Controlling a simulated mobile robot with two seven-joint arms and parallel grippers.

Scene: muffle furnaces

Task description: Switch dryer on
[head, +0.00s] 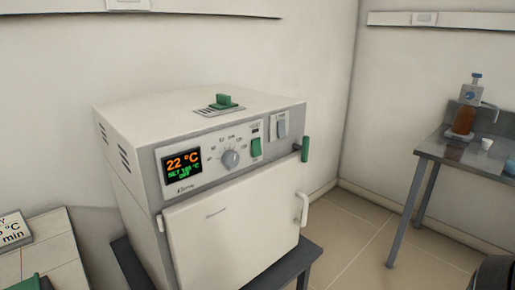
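The dryer (235,215) is a white box oven on a dark stand in the middle of the head view. Its display (182,163) reads 22 °C in orange, with smaller green text below that is hard to read. A round grey dial (230,159) sits beside the display. To its right are a green rocker switch (256,147) and a grey switch (281,126). I cannot tell the switch position for sure. The door is closed, with a white handle (303,209) and a green lever (305,149) at the right edge.
A grey side table (450,153) at the right holds an amber dispenser bottle (464,119) and a white cup (487,143). A tiled bench (45,250) with a printed sign (13,230) is at the left. Tiled floor (365,225) lies between dryer and side table.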

